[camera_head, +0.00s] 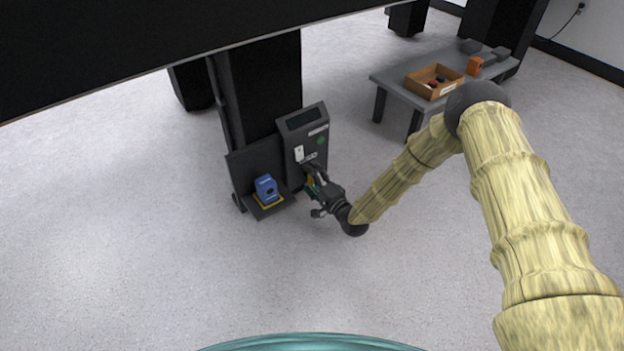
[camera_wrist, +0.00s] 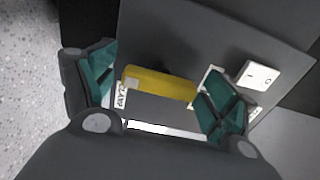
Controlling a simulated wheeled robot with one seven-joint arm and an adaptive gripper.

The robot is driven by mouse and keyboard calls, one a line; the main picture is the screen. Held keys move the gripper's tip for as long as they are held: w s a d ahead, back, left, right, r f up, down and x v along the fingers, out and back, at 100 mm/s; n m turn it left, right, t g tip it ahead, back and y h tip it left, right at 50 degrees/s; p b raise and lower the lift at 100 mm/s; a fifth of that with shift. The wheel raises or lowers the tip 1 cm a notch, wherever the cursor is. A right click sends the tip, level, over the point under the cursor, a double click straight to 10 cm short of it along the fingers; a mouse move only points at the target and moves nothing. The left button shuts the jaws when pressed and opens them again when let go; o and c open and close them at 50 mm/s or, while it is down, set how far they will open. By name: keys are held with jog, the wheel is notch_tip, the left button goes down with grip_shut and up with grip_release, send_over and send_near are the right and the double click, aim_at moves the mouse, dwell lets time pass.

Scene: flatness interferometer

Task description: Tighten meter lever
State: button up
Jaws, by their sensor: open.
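The meter (camera_head: 305,140) is a dark upright box with a small screen near its top, fixed by a thick black post. Its lever (camera_wrist: 160,84) shows in the wrist view as a yellow bar across the dark panel. My gripper (camera_head: 312,186) is at the lower front of the meter. In the wrist view my gripper (camera_wrist: 158,90) is open, with one green-padded finger near each end of the yellow lever. I cannot tell whether either finger touches it. In the head view my gripper hides most of the lever.
A white rocker switch (camera_wrist: 259,75) sits on the panel right of the fingers. A blue device (camera_head: 266,188) stands on a low shelf left of the meter. A grey table (camera_head: 398,85) holds a wooden box (camera_head: 422,89) at the back right. The floor in front is clear.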

jog(key=c, duration=1)
jog(key=shift+d, duration=0.1)
jog(key=shift+p, duration=0.3)
jog(key=n+p, duration=0.2)
jog(key=n, duration=0.1)
jog(key=shift+r+n+p, duration=0.15)
jog(key=shift+n+p, duration=0.25)
jog(key=n+p, duration=0.3)
jog(key=n, duration=0.1)
jog(key=shift+n, duration=0.3)
jog(key=n+p, duration=0.2)
jog(key=n, duration=0.2)
jog(key=shift+n, duration=0.3)
jog(key=shift+n+p, duration=1.25)
jog(key=shift+n, duration=0.95)
jog(key=shift+f, duration=0.2)
